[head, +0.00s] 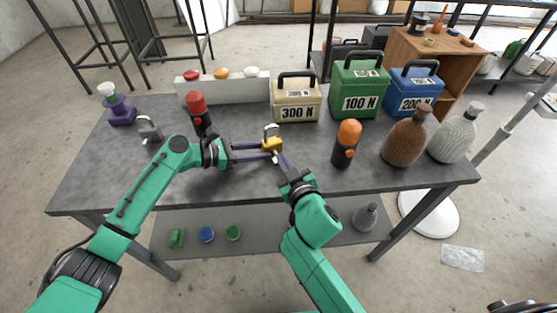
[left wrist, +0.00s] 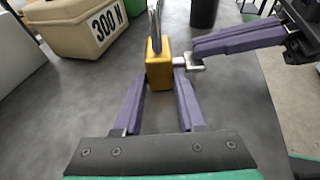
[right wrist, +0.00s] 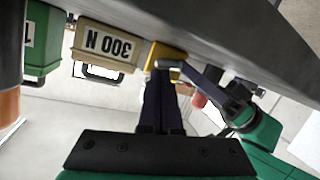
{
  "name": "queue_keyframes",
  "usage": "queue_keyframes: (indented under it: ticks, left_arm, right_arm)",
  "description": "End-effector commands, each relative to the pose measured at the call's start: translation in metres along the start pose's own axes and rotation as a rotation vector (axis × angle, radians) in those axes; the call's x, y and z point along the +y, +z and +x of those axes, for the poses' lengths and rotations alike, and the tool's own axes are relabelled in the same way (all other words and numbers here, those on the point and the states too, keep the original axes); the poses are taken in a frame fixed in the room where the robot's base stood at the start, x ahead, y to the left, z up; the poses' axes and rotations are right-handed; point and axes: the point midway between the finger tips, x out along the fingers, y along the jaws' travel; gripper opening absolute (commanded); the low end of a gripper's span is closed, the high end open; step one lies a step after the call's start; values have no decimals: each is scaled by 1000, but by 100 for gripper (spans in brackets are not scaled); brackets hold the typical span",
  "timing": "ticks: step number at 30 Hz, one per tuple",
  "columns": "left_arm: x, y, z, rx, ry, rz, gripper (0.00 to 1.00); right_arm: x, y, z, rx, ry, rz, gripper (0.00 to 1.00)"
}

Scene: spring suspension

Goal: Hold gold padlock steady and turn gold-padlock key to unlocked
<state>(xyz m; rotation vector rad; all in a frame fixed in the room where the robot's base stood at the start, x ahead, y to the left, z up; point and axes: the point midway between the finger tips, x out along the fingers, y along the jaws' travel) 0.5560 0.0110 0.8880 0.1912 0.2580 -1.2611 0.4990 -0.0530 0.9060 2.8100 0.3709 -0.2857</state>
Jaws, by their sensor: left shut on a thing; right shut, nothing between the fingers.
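The gold padlock (head: 271,143) is near the middle of the table, upright with its silver shackle on top. In the left wrist view the padlock (left wrist: 159,68) sits between the fingertips of my left gripper (head: 269,151), which is shut on it. My right gripper (head: 277,157) is shut and empty, its tips at the padlock's right side in the left wrist view. There a small silver piece, seemingly the key (left wrist: 180,62), shows between the padlock and the right fingertips. Its exact turn angle cannot be told.
Behind stand a beige 300 N box (head: 297,101), a green 100 N box (head: 358,92) and a blue 200 N box (head: 415,92). An orange-topped cylinder (head: 346,143) stands right of my right gripper, a red-topped one (head: 198,114) behind my left arm. A grey padlock (head: 149,130) stands left.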

Motion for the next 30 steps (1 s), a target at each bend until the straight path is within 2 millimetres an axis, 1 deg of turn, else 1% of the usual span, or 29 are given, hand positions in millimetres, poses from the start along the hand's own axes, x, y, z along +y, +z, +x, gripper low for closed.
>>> queue_keyframes:
  ticks: [1, 5, 25, 28, 30]
  left_arm:
    - [0, 1, 0, -2, 1, -1, 9]
    - [0, 1, 0, -3, 1, -1, 9]
    - [1, 1, 0, -2, 1, -1, 9]
    - [1, 1, 0, -2, 1, -1, 9]
    - [1, 1, 0, -2, 2, -1, 9]
  right_arm:
    - [0, 4, 0, -10, -6, 26, 0]
    - [1, 5, 0, -11, -14, 60, 0]
    - [3, 8, 1, -14, -14, 59, 0]
    - [3, 6, 0, -14, -14, 58, 0]
    - [4, 0, -1, -12, -13, 58, 0]
